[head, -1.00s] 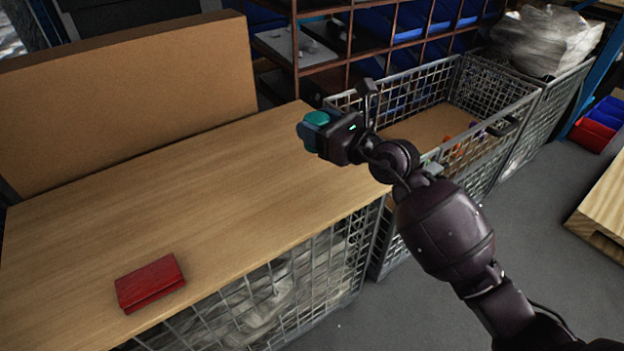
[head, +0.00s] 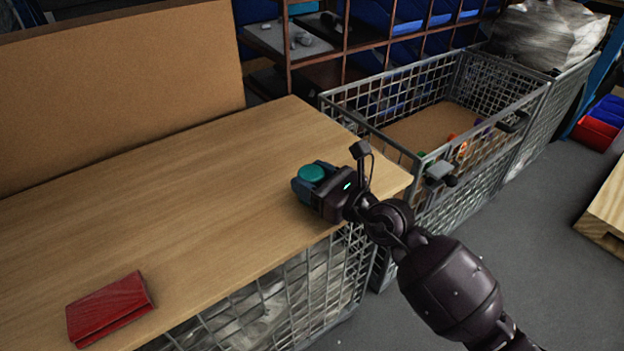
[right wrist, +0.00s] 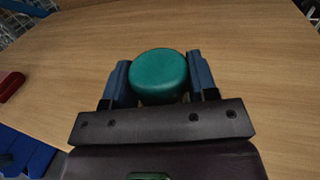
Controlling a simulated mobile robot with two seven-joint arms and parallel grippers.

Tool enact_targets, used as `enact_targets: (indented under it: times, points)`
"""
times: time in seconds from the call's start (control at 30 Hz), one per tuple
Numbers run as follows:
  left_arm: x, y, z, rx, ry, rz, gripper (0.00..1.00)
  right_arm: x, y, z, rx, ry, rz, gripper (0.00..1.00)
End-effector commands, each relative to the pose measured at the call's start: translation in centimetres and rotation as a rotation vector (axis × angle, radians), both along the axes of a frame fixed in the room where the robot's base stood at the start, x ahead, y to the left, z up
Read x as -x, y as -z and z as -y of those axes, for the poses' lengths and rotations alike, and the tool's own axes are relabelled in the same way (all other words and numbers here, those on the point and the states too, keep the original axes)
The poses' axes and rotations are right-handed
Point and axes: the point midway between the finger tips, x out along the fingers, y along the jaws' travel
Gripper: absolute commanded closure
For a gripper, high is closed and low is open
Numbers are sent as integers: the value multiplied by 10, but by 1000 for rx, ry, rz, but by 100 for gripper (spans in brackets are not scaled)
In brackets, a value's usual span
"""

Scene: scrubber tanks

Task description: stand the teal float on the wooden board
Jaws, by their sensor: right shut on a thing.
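The teal float (head: 312,172) is a rounded teal piece with a flat round top, held at the right end of the wooden board (head: 200,185). My right gripper (head: 307,178) is shut on it, one blue-grey finger on each side. In the right wrist view the float (right wrist: 159,75) sits between the fingers (right wrist: 160,82) with its round top facing the camera. The board (right wrist: 230,60) spreads out behind and around it. The float's underside is hidden, so I cannot tell whether it touches the board. My left gripper is not in view.
A red wallet-like object (head: 110,307) lies on the board at the front left. A tall brown panel (head: 110,95) stands along the back. A wire basket (head: 440,125) with several small coloured things is beyond the right end. The board's middle is clear.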

Motion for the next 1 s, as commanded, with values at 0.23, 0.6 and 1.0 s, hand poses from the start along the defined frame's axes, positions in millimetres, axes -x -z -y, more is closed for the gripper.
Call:
enact_targets:
  times: [0.23,0.6,1.0]
  points:
    - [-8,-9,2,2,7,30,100,0,-1,0,0,0,4,70]
    - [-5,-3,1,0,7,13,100,0,3,0,-1,-1,2,22]
    - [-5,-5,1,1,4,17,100,2,-2,3,0,1,4,22]
